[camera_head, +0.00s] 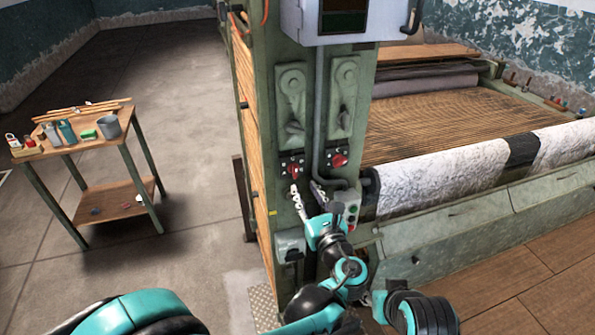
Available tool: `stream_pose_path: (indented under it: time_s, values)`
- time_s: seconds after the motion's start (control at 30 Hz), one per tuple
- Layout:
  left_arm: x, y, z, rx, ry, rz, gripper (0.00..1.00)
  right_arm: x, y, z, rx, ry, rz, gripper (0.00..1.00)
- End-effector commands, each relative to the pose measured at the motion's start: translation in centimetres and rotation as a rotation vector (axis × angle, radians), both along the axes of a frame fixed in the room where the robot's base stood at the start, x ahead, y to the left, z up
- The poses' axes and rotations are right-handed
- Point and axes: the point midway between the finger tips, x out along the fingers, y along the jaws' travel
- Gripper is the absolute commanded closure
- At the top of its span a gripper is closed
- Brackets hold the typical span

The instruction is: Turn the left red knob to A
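The left red knob (293,170) sits on a small dark plate on the green machine post (310,110). A second red knob (339,160) sits to its right on a similar plate. My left gripper (307,187) is just below the two knobs, in front of the post. Its two pale fingers are spread apart with nothing seen between them. The left finger ends just below the left knob and appears apart from it. The lettering around the knobs is too small to read. My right gripper is not in view.
A grey conduit (319,110) runs down between the knobs. A small box with push buttons (352,212) stands right of my gripper. A grey cabinet (340,20) hangs above. A wooden table (75,143) with cans stands left, across clear floor.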

Motion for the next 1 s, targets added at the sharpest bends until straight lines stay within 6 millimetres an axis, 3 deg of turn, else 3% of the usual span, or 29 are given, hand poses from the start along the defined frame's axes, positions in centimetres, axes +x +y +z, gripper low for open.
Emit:
stream_pose_path:
  time_s: [0.5, 0.87, 1.0]
  values:
    - [6.7, 2.1, 0.0, 0.015, -0.003, 0.0, 0.68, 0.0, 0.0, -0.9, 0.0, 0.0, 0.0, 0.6]
    - [7.3, 2.3, 0.1, 0.013, -0.002, -0.002, 0.68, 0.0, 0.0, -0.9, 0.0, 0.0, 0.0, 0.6]
    - [7.3, 2.3, 0.1, 0.013, -0.002, -0.002, 1.0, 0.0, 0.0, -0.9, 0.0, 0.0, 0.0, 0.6]
